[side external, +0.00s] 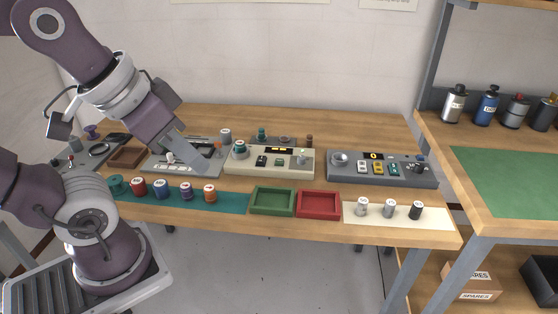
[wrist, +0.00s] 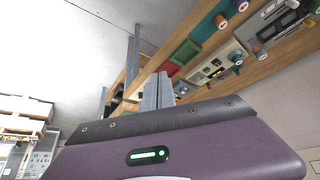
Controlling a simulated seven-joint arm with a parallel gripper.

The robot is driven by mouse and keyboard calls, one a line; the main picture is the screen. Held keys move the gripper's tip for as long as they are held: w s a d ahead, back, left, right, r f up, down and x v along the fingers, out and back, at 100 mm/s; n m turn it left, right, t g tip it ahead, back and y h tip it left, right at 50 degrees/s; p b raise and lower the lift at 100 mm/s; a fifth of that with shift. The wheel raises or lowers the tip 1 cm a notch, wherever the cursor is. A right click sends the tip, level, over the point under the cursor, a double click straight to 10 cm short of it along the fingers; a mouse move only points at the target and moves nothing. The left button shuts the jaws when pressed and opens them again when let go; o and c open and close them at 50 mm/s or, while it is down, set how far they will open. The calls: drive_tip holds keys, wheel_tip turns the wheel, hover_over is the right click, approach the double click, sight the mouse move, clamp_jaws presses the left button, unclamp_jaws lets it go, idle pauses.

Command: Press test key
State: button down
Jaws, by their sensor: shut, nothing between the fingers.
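My gripper (side external: 204,170) is shut and empty, tilted downward at the left end of the beige unit, over the right edge of the grey panel (side external: 160,168). In the wrist view its two fingers (wrist: 158,92) are together. The beige unit (side external: 288,168) has a lit display and small keys (side external: 262,161); it also shows in the wrist view (wrist: 229,53). The grey unit (side external: 345,176) at the right has a lit display and several white and yellow keys (side external: 377,168). Key labels are too small to read, so I cannot tell which one is the test key.
Several coloured spools (side external: 161,188) stand on a teal mat (side external: 232,202) at the front left. A green tray (side external: 271,202) and a red tray (side external: 318,204) lie in front of the units. Three small cylinders (side external: 389,208) stand on a cream mat. A second bench (side external: 430,130) is at the right.

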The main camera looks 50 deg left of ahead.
drive_tip(key=w+a+n, duration=0.3)
drive_tip(key=w+n, duration=0.1)
drive_tip(key=w, duration=0.8)
drive_tip(key=n+t+y, duration=0.2)
drive_tip(key=n+y, duration=0.2)
drive_tip(key=n, duration=0.6)
hover_over(278, 162)
wheel_tip(278, 162, down, 13)
drive_tip(key=shift+f, duration=4.35)
drive_tip(key=shift+f, duration=0.4)
